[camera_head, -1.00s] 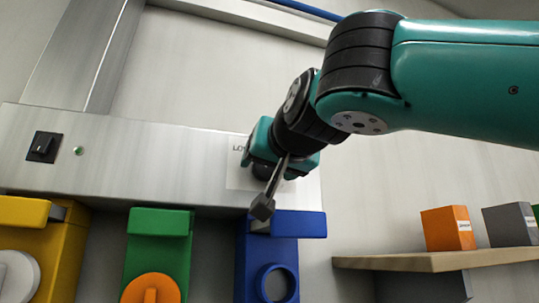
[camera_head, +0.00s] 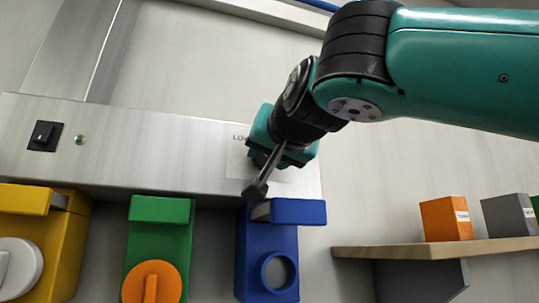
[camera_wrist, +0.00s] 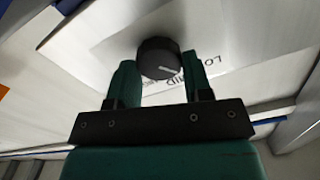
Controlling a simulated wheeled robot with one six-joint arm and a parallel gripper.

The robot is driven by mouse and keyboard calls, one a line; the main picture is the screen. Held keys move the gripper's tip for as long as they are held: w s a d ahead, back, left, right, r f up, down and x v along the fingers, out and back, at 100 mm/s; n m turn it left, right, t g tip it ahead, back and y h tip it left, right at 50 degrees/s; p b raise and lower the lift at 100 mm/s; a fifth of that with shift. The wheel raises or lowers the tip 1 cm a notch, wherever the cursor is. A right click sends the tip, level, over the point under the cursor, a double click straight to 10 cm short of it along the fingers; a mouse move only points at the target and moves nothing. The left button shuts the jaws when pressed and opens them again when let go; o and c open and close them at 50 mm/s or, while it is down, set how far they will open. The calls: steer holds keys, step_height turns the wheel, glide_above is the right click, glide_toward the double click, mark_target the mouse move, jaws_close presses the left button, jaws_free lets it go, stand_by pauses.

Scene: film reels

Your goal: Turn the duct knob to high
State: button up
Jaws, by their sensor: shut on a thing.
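The duct knob (camera_wrist: 158,48) is a round black knob with a white pointer line, on a pale label plate on the metal duct. In the wrist view it sits between my gripper's two green fingers (camera_wrist: 160,75), which are shut on it. In the head view my gripper (camera_head: 268,157) covers most of the knob and much of the plate (camera_head: 238,165); only the start of a "LO" word shows. The high mark is not visible.
The metal duct (camera_head: 150,150) carries a black switch (camera_head: 45,135) and a green light (camera_head: 80,140). Yellow (camera_head: 65,240), green (camera_head: 160,237) and blue (camera_head: 268,245) units stand just below. A shelf (camera_head: 400,251) at the right holds boxes, including an orange one (camera_head: 443,218).

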steer(key=m+b, duration=0.2)
steer(key=m, duration=0.2)
steer(key=shift+f, duration=0.2)
steer(key=m+b, duration=0.2)
steer(key=m, duration=0.3)
steer(key=shift+d, duration=0.1)
steer(key=m+b, duration=0.1)
steer(key=m, duration=0.3)
steer(key=shift+b, duration=0.35)
steer(key=shift+m+b, duration=0.35)
steer(key=shift+m, duration=1.45)
steer(key=shift+f, duration=0.1)
steer(key=o, duration=0.9)
